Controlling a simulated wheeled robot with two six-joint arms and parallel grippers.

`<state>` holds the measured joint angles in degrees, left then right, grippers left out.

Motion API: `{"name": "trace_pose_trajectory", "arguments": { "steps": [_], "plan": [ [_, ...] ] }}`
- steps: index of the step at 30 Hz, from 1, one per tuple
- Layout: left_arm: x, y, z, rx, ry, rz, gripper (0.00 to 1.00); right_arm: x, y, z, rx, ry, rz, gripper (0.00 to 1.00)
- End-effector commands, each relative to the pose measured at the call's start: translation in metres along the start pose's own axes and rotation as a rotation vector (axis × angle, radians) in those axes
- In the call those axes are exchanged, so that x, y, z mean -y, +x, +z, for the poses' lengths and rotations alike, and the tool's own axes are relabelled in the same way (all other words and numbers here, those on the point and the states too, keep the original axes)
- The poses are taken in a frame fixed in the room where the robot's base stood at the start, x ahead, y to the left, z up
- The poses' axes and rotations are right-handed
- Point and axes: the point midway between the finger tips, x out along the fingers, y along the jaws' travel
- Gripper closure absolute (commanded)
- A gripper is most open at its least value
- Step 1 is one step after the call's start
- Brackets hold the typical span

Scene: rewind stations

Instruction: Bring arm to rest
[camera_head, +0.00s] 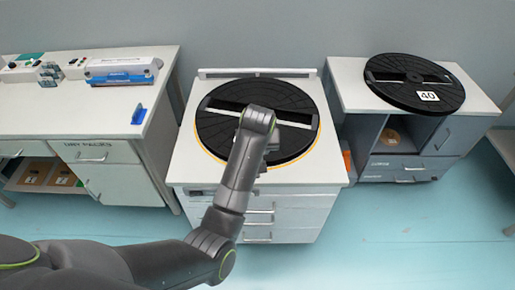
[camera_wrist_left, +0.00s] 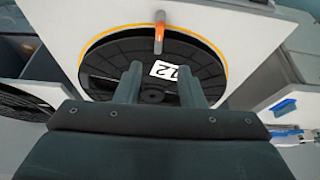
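My left arm comes in from the lower left in the head view and reaches over the middle cabinet (camera_head: 185,165). A large black disc (camera_head: 225,95) lies flat on that cabinet, with an orange ring at its edge. The arm hides part of the disc. In the left wrist view, my left gripper (camera_wrist_left: 160,88) has its two fingers apart above the disc (camera_wrist_left: 100,60), with nothing held between them. A white number label (camera_wrist_left: 163,69) on the disc shows between the fingers. My right gripper is in neither view.
An orange and grey peg (camera_wrist_left: 159,35) stands at the disc's edge. On the right, another black disc labelled 40 (camera_head: 410,82) lies on a second cabinet (camera_head: 352,92). On the left, a counter (camera_head: 60,118) holds a blue and white device (camera_head: 122,70). Open floor (camera_head: 420,230) lies at the lower right.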

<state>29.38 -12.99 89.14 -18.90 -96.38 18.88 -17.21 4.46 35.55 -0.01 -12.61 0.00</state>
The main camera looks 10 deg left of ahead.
Motion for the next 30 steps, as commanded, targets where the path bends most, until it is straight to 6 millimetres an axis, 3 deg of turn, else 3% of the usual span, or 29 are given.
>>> {"name": "trace_pose_trajectory", "arguments": {
  "steps": [11,14,16,20,24,26,30],
  "plan": [
    [0.001,0.003,0.001,0.002,0.002,-0.001,0.65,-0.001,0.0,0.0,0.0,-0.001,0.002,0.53],
    [0.007,0.024,0.012,0.014,0.016,-0.007,0.65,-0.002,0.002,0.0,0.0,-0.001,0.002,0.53],
    [0.015,0.053,0.029,0.03,0.039,-0.011,0.65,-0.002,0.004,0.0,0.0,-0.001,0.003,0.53],
    [0.041,0.126,0.081,0.069,0.091,-0.011,0.65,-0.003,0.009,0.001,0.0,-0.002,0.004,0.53],
    [0.076,0.197,0.155,0.112,0.137,-0.004,0.65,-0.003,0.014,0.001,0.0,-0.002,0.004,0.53],
    [0.092,0.222,0.191,0.129,0.151,0.002,0.65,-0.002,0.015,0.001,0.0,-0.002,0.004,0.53],
    [0.134,0.267,0.28,0.171,0.176,0.006,0.65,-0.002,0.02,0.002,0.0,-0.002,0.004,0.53]
  ]
}}
